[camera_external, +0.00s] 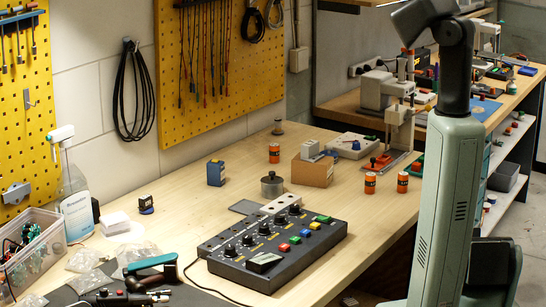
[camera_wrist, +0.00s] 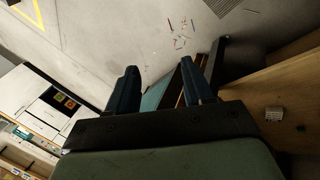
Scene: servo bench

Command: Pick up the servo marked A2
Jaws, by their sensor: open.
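No A2 mark is legible in either view, so I cannot tell which object is the servo. In the external view a blue box-shaped part (camera_external: 216,172) stands on the bench, and a small grey part (camera_external: 311,150) sits on a cardboard box (camera_external: 313,171). A small dark part (camera_external: 145,204) lies further left. My gripper (camera_wrist: 162,88) shows in the wrist view, its two dark fingers apart with nothing held between them. Beyond the fingers is grey floor. I do not make out my gripper in the external view.
A black control box with knobs and coloured buttons (camera_external: 278,245) takes up the middle front of the wooden bench (camera_external: 375,220). Orange cylinders (camera_external: 370,183) stand around the cardboard box. A spray bottle (camera_external: 75,195) and clear bin (camera_external: 32,248) are at left. A small pale block (camera_wrist: 274,113) lies on wood in the wrist view.

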